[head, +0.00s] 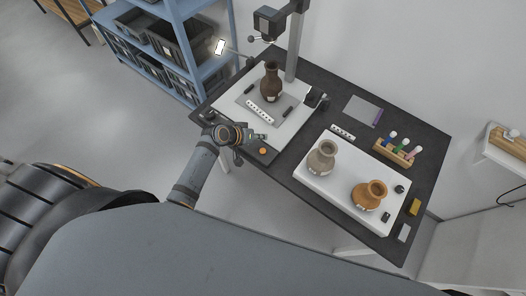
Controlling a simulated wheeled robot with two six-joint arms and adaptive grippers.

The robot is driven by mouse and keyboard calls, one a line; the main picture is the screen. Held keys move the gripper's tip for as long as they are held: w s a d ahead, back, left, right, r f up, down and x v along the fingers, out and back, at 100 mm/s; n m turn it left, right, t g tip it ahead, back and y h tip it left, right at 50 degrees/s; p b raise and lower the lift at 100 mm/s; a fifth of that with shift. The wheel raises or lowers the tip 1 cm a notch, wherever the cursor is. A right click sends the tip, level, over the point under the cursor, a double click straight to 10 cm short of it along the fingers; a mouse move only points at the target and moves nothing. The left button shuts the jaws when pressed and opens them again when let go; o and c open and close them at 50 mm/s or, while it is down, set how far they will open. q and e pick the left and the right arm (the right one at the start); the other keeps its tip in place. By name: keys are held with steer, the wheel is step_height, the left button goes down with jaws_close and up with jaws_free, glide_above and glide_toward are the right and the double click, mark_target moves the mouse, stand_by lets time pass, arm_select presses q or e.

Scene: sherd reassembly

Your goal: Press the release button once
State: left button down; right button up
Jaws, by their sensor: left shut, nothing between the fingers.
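A small orange round button (263,151) sits near the front corner of the white stand board (283,137). My left gripper (262,136) is shut and empty. In the picture it is just above the button, with a small gap between them; its height over the board is hard to judge. A dark brown vase (271,83) stands on the grey plate of the stand, behind a white scale strip with dark dots (261,112). My right gripper is not in view.
A camera (268,22) hangs from the stand's post (296,45). On the right, a white tray (330,184) holds a beige vase (322,157) and an orange-brown pot (369,194). A wooden rack (393,153) with coloured items stands behind. Blue shelving (190,40) is at the back left.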

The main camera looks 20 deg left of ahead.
mark_target(261, 152)
arm_select(q)
step_height(261, 152, down, 7)
steer(key=b, duration=0.6)
steer(key=shift+f, duration=0.35)
stand_by(0.5)
steer(key=shift+f, duration=0.35)
steer(key=shift+f+b, duration=0.5)
steer(key=shift+b, duration=0.05)
stand_by(0.7)
steer(key=shift+r, duration=0.1)
steer(key=shift+r+p, duration=0.8)
steer(key=shift+p, duration=0.15)
